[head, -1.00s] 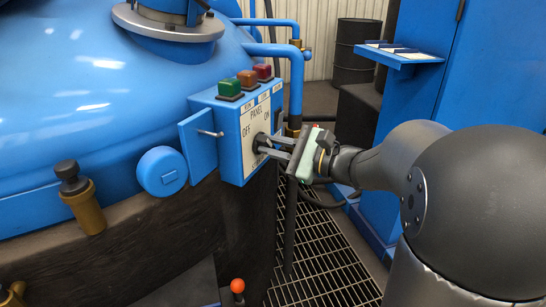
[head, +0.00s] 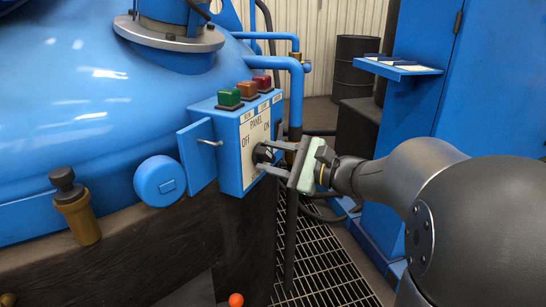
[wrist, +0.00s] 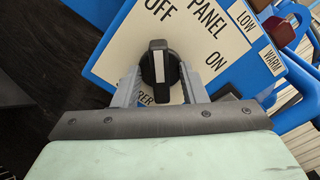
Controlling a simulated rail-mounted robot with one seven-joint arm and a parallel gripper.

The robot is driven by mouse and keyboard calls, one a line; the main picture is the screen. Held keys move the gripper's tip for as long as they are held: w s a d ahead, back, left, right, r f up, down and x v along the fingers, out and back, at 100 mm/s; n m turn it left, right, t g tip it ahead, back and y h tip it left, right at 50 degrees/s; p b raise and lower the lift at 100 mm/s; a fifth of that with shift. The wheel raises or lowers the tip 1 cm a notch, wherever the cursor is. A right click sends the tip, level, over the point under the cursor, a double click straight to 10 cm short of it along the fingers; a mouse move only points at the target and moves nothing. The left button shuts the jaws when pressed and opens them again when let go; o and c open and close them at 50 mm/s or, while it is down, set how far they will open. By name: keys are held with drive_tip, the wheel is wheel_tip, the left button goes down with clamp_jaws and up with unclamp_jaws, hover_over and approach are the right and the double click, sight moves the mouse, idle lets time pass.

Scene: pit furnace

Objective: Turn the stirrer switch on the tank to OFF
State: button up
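The stirrer switch is a black rotary knob with a white stripe (wrist: 159,70) on the white panel plate (wrist: 120,45), which also shows in the head view (head: 255,141). In the wrist view the stripe points up toward the OFF label (wrist: 158,18); the ON label (wrist: 215,66) is to its right. My gripper (wrist: 160,82) has one finger on each side of the knob. The fingers stand apart, with a gap beside the knob's narrow grip. In the head view my gripper (head: 267,158) is at the panel and its fingers hide most of the knob.
Green, orange and red buttons (head: 248,90) sit on top of the blue box. An open blue door (head: 197,155) projects on its left. A blue pipe (head: 297,95) stands behind the box. A floor grating (head: 315,265) and a blue cabinet (head: 490,85) are to the right.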

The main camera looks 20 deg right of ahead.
drive_tip(key=shift+d, duration=0.1)
drive_tip(key=p+v, duration=0.3)
drive_tip(key=v, duration=1.4)
drive_tip(key=shift+s, duration=0.15)
